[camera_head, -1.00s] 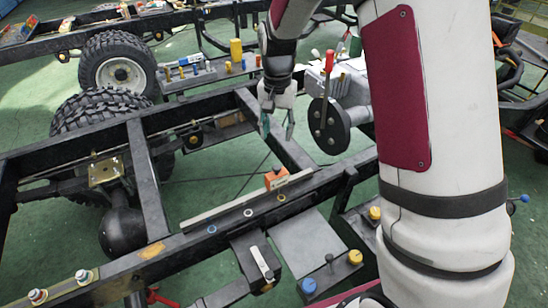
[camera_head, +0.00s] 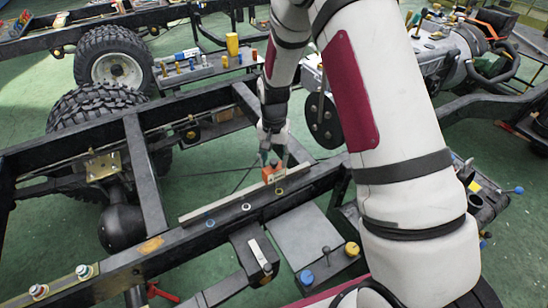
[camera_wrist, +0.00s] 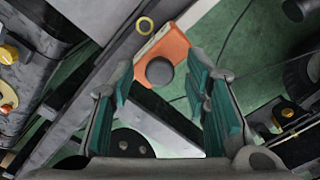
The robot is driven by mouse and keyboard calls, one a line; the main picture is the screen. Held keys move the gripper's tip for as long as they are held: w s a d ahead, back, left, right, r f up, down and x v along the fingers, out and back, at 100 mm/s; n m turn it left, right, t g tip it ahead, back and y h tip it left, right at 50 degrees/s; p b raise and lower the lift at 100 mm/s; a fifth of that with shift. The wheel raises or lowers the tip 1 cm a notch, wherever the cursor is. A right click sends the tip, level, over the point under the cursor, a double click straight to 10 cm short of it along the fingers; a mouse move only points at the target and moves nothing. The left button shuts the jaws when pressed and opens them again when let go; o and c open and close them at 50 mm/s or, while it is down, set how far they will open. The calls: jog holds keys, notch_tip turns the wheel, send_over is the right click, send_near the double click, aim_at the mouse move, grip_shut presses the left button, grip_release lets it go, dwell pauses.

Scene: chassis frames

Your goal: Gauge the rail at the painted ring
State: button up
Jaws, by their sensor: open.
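An orange gauge block (camera_head: 270,176) with a round dark knob sits at the right end of a pale strip (camera_head: 215,207) on the dark chassis rail (camera_head: 185,240). Three painted rings mark the rail's top: blue (camera_head: 210,223), white (camera_head: 246,207) and yellow (camera_head: 279,191). The yellow ring is closest to the block. My gripper (camera_head: 273,158) points down just above the block, fingers apart. In the wrist view, the block's knob (camera_wrist: 160,71) shows between the teal fingertips (camera_wrist: 160,82), with clear gaps on both sides. The yellow ring (camera_wrist: 145,26) lies beside the block there.
A bench with blue and yellow knobs (camera_head: 330,262) is in front of the rail. A cross member (camera_head: 146,180) and wheels (camera_head: 112,60) lie to the left.

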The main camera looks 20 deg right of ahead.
grip_shut()
jog(key=a, duration=0.4)
jog(key=s+a, duration=0.1)
jog(key=a, duration=0.2)
jog(key=s+a, duration=0.1)
jog(key=a, duration=0.3)
jog(key=shift+s+a, duration=0.15)
jog(key=shift+a, duration=0.15)
grip_release()
notch_tip(320, 180, up, 12)
dwell(0.6)
